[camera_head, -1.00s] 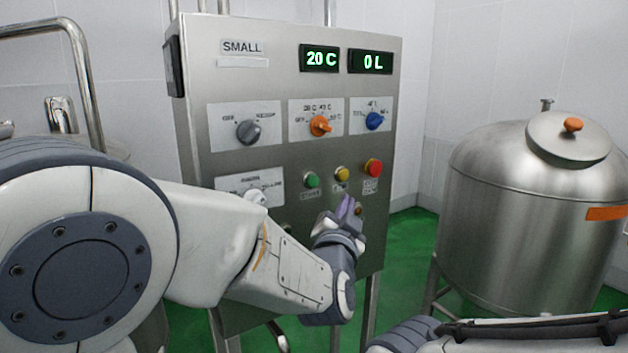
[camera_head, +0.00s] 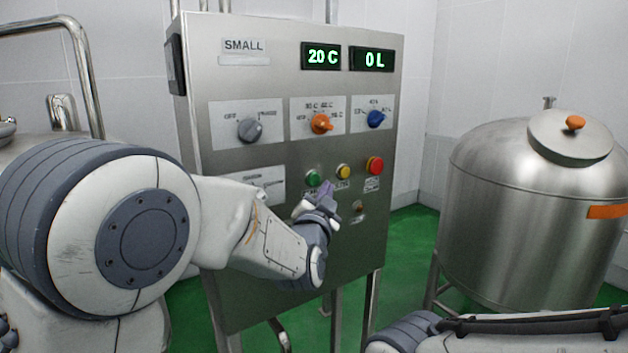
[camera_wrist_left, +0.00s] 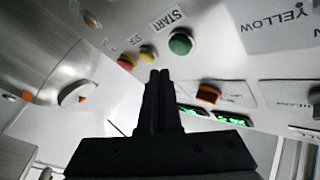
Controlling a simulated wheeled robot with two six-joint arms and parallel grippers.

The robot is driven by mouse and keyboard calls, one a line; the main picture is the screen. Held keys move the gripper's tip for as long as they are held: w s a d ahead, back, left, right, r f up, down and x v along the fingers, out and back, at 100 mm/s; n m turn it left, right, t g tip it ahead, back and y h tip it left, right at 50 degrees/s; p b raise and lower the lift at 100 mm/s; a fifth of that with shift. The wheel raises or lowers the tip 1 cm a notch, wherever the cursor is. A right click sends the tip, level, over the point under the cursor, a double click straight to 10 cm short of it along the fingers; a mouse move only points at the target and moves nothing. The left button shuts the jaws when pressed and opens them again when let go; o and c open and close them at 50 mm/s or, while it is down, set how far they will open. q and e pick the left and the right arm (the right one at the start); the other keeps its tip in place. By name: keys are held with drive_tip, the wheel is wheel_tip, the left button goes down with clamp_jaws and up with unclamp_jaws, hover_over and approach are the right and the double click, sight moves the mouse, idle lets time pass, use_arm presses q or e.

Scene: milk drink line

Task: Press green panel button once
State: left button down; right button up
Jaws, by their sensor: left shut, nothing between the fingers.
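The green button (camera_head: 312,178) sits on the steel control panel (camera_head: 240,90), at the left end of a row with a yellow button (camera_head: 343,171) and a red button (camera_head: 375,165). In the left wrist view the green button (camera_wrist_left: 181,42) has a START label beside it. My left gripper (camera_head: 322,190) is just below and right of the green button in the head view. In the left wrist view its closed fingers (camera_wrist_left: 159,75) point toward the space between the green and yellow buttons. I cannot tell whether the fingertips touch the panel. My right gripper is out of view.
The panel also carries a grey knob (camera_head: 250,130), an orange knob (camera_head: 321,123) and a blue knob (camera_head: 375,119). Displays read 20 C and 0 L. A steel tank (camera_head: 530,220) stands at the right. Green floor (camera_head: 411,235) shows between panel and tank.

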sight(320, 179)
use_arm(q)
drive_tip(key=shift+w+a+f, duration=0.1)
drive_tip(key=shift+w+a, duration=0.45)
drive_tip(key=shift+w, duration=0.25)
idle(1.5)
drive_tip(key=shift+w+a+b, duration=0.25)
drive_tip(key=shift+w+b, duration=0.15)
drive_tip(key=shift+w+a, duration=0.25)
drive_tip(key=shift+w, duration=0.1)
idle(0.7)
drive_tip(key=shift+s, duration=0.1)
drive_tip(key=shift+s+d+b, duration=0.5)
drive_tip(key=shift+s+b, duration=0.05)
drive_tip(key=shift+s, duration=0.05)
drive_tip(key=shift+s+d, duration=0.1)
